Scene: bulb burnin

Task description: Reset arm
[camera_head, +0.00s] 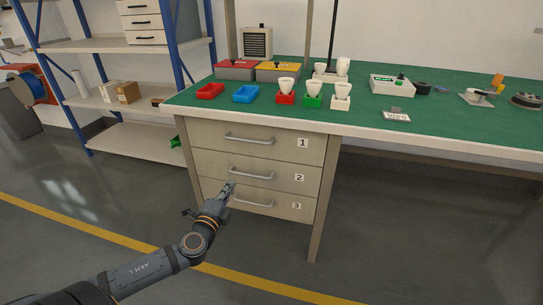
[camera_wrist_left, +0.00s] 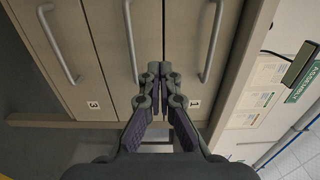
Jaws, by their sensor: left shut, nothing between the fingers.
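My left gripper (camera_head: 229,190) is in front of the drawer unit, near drawers 2 and 3, with its arm coming in from the lower left. In the left wrist view the left gripper (camera_wrist_left: 162,70) has its fingertips together with nothing between them. The three drawers, labelled 1 (camera_head: 290,136), 2 (camera_head: 285,172) and 3 (camera_head: 280,208), look shut, each with a metal bar handle. The gripper overlaps the drawer fronts in the head view; I cannot tell whether it touches them. My right gripper is not in view.
The green-topped workbench (camera_head: 370,120) carries a red tray (camera_head: 210,91), a blue tray (camera_head: 246,94), bulbs in coloured holders, a white device (camera_head: 391,85) and a lidded red box (camera_head: 237,70). A shelf rack (camera_head: 120,103) stands at left. The floor at front is clear.

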